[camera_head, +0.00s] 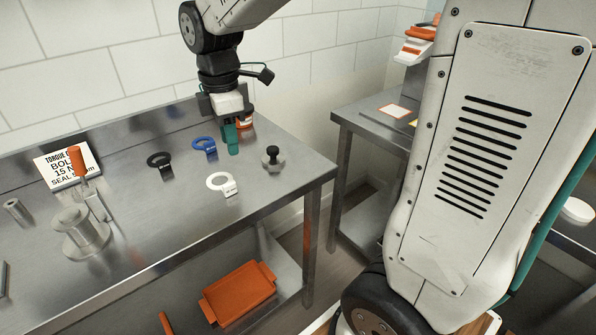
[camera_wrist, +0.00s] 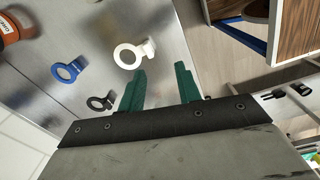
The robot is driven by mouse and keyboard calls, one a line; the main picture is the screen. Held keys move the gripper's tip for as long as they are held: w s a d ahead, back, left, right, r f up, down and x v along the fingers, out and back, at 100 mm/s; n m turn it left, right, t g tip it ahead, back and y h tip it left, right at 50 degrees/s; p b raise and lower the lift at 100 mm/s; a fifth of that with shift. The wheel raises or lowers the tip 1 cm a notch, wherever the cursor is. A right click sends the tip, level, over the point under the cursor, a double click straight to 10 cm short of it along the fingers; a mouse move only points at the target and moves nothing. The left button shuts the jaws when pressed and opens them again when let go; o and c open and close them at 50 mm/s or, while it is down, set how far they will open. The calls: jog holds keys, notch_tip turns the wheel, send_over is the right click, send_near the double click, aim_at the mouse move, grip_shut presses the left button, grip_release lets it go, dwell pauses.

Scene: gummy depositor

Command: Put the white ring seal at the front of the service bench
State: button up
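My gripper (camera_head: 233,151) hangs above the right part of the bench, behind the white seal in the head view. In the wrist view its teal fingers (camera_wrist: 162,80) are apart with nothing between them. A blue ring seal (camera_head: 210,152) and a black ring seal (camera_head: 166,172) lie farther back and left.
A black-knobbed metal piece (camera_head: 271,162) stands right of the seals. An orange-and-white jar (camera_head: 246,121) is behind my gripper. A metal fixture with an orange handle (camera_head: 77,161) stands left. An orange tray (camera_head: 240,293) sits on the lower shelf. A second bench (camera_head: 372,127) stands right across a gap.

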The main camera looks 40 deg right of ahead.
jog(key=s+d+r+m, duration=0.1)
jog(key=s+m, duration=0.6)
jog(key=s, duration=0.4)
jog(key=s+d+m+t, duration=0.1)
jog(key=s+m, duration=0.7)
jog(key=s, duration=0.3)
jog(key=shift+s+d+r+m, duration=0.3)
jog(key=shift+d+r, duration=0.1)
